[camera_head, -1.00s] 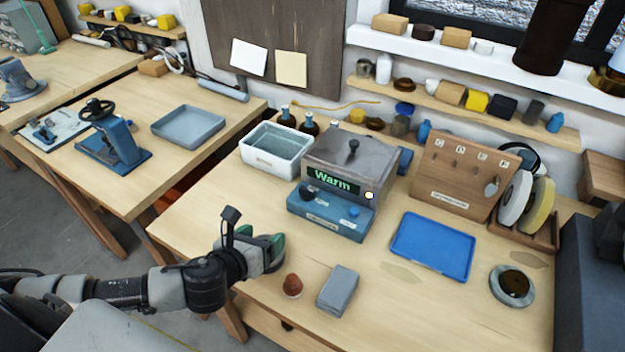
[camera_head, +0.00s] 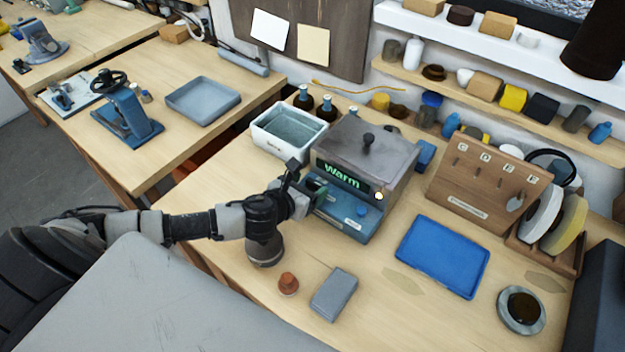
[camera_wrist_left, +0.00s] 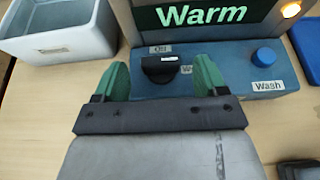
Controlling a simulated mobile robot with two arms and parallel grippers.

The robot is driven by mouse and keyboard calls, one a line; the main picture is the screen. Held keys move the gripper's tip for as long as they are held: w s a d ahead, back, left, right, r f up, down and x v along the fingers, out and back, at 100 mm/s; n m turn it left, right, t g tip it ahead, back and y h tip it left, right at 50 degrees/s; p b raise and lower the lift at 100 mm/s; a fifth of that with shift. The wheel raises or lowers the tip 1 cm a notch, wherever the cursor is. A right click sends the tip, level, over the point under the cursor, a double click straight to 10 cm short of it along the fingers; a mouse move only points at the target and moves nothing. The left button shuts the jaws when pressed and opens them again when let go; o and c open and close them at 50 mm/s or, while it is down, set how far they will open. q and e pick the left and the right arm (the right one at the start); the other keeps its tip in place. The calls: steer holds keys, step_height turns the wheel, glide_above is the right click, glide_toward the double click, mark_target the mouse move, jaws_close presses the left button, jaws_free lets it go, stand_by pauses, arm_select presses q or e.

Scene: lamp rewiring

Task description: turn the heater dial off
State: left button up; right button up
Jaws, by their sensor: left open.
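The heater (camera_head: 365,160) is a grey metal box with a dark lid knob on a blue base (camera_head: 345,222). Its green display reads "Warm", and a small light (camera_head: 379,196) glows beside it. The black dial (camera_wrist_left: 162,68) is on the blue base, with an "Off" label at its upper left and another label, partly hidden, at its lower right. A blue "Wash" button (camera_wrist_left: 263,57) is to the right. My left gripper (camera_head: 312,190) is at the base's left part. In the left wrist view its green fingers (camera_wrist_left: 162,80) are open, one on each side of the dial. My right gripper is not in view.
A white bin (camera_head: 290,133) stands left of the heater. A blue tray (camera_head: 442,256), a grey block (camera_head: 334,294) and a small reddish-brown object (camera_head: 288,284) lie on the bench. A wooden rack (camera_head: 487,185) stands at the right.

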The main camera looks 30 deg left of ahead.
arm_select(q)
steer(key=shift+x, duration=0.95)
steer(key=shift+w, duration=0.2)
steer(key=shift+f, duration=0.1)
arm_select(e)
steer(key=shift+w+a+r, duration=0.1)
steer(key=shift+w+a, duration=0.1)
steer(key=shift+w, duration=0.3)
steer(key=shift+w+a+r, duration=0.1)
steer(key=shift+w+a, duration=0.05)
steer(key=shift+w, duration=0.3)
arm_select(q)
steer(key=shift+c, duration=0.4)
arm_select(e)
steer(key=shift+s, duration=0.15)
